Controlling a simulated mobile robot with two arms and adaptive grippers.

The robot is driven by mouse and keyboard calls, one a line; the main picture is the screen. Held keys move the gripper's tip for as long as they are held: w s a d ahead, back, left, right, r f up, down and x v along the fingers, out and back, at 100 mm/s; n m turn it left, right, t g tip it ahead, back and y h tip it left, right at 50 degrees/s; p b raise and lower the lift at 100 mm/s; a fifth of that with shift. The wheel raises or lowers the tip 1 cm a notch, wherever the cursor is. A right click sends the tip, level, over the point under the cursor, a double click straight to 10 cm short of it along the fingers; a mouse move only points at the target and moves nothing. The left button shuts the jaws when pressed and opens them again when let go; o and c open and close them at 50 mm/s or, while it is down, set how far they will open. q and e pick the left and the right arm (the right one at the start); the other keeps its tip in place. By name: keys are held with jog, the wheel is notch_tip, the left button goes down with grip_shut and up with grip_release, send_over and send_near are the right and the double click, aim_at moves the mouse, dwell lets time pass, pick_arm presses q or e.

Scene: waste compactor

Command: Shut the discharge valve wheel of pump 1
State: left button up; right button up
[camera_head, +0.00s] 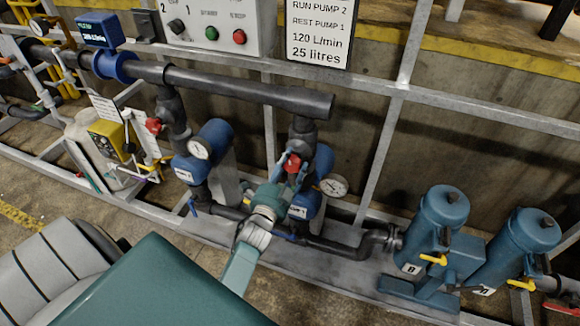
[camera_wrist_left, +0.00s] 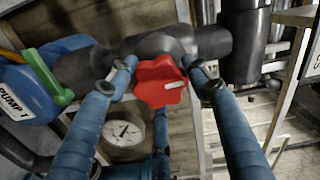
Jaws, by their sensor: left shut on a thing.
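The red discharge valve wheel (camera_head: 292,163) of pump 1 is on the black riser pipe above the blue pump 1 (camera_head: 300,206). My left gripper (camera_head: 288,168) reaches in from below, and its blue fingers are closed around the wheel. In the left wrist view the lobed red wheel (camera_wrist_left: 160,82), with a pale mark on it, sits between the fingers of my left gripper (camera_wrist_left: 160,72). The pump 1 body (camera_wrist_left: 20,100), with its label, shows at the left of that view. My right gripper is not in view.
A pressure gauge (camera_head: 333,186) is right beside the wheel. A thick black pipe (camera_head: 250,88) runs above. Two blue canisters (camera_head: 445,215) stand at the right. A sign (camera_head: 318,32) hangs behind.

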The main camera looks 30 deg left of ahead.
pick_arm(q)
jog(key=shift+w+d+r+m, duration=0.2)
jog(key=shift+d+r+m, duration=0.05)
jog(key=shift+r+m, duration=0.15)
jog(key=o, duration=1.2)
jog(key=shift+d+f, duration=0.15)
jog(key=shift+f, duration=0.1)
jog(key=shift+s+f, duration=0.15)
jog(key=shift+s, duration=0.4)
jog(key=v, duration=1.1)
jog(key=shift+w, duration=0.1)
